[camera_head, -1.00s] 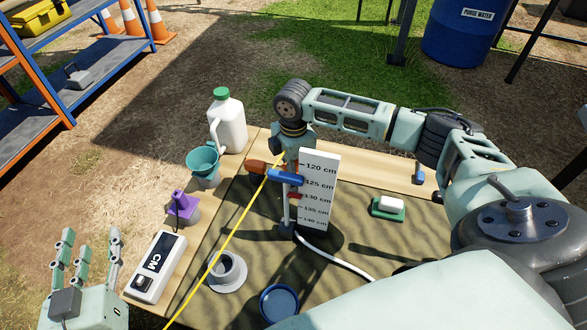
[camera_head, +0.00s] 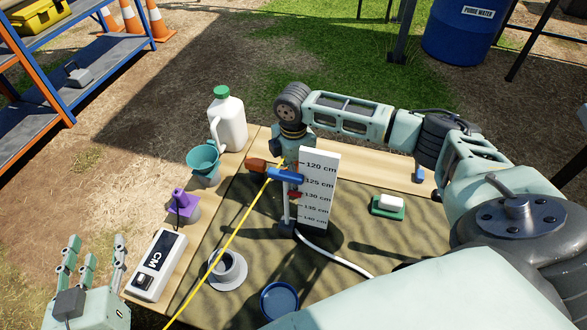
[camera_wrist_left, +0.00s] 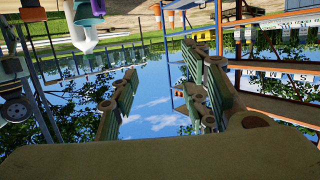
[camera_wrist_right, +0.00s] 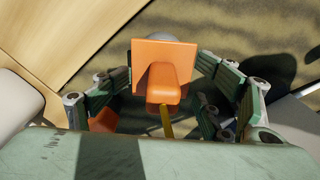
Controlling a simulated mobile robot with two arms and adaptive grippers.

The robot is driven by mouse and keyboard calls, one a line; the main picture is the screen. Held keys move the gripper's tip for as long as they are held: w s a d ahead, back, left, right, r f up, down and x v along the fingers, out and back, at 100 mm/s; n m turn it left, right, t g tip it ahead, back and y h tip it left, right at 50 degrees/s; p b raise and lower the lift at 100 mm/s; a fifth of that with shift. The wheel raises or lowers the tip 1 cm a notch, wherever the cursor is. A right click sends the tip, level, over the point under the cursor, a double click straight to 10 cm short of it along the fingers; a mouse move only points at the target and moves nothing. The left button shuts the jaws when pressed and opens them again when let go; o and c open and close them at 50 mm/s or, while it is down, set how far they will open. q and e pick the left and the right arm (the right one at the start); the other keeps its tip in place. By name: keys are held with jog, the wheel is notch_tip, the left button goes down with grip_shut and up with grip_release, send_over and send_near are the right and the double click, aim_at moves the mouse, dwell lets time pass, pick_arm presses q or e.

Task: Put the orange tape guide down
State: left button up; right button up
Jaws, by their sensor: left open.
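The orange tape guide (camera_wrist_right: 165,60) shows in the right wrist view as a flat plate with a block on it. It lies between the spread fingers of my right gripper (camera_wrist_right: 165,80), which looks open around it with gaps at the sides of the block. In the head view my right gripper (camera_head: 293,145) is behind the top of the white depth board (camera_head: 319,185), so the guide is mostly hidden there. A yellow tape (camera_head: 235,235) runs from the guide toward the lower left. My left gripper (camera_head: 92,258) is open and empty, left of the table; its wrist view (camera_wrist_left: 155,85) shows sky between the fingers.
A blue-and-brown handled tool (camera_head: 285,175) crosses near the board. The table (camera_head: 345,255) also holds a grey ring pipe (camera_head: 228,270), a blue dish (camera_head: 279,301), a CM meter (camera_head: 155,265), a purple-topped item (camera_head: 183,205), a teal funnel (camera_head: 203,160), a white jug (camera_head: 228,120) and a soap-like block (camera_head: 388,204).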

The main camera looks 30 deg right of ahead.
jog(key=shift+r, duration=0.1)
dwell(0.4)
notch_tip(320, 180, up, 2)
jog(key=shift+r, duration=0.1)
notch_tip(320, 180, up, 6)
jog(key=shift+f+p, duration=0.15)
jog(key=shift+p, duration=0.95)
notch_tip(320, 180, up, 5)
jog(key=shift+p, duration=0.85)
pick_arm(q)
jog(key=s+a+f+g+y, duration=0.1)
jog(key=s+a+f+g, duration=0.1)
jog(key=s+f+g, duration=0.3)
jog(key=s+a+f+g+y, duration=0.1)
jog(key=s+a+f+g, duration=0.2)
jog(key=s, duration=0.7)
jog(key=shift+a+f+n+g+y, duration=0.35)
jog(key=shift+f+g, duration=0.85)
jog(key=shift+f, duration=1.15)
pick_arm(e)
jog(key=shift+r, duration=0.2)
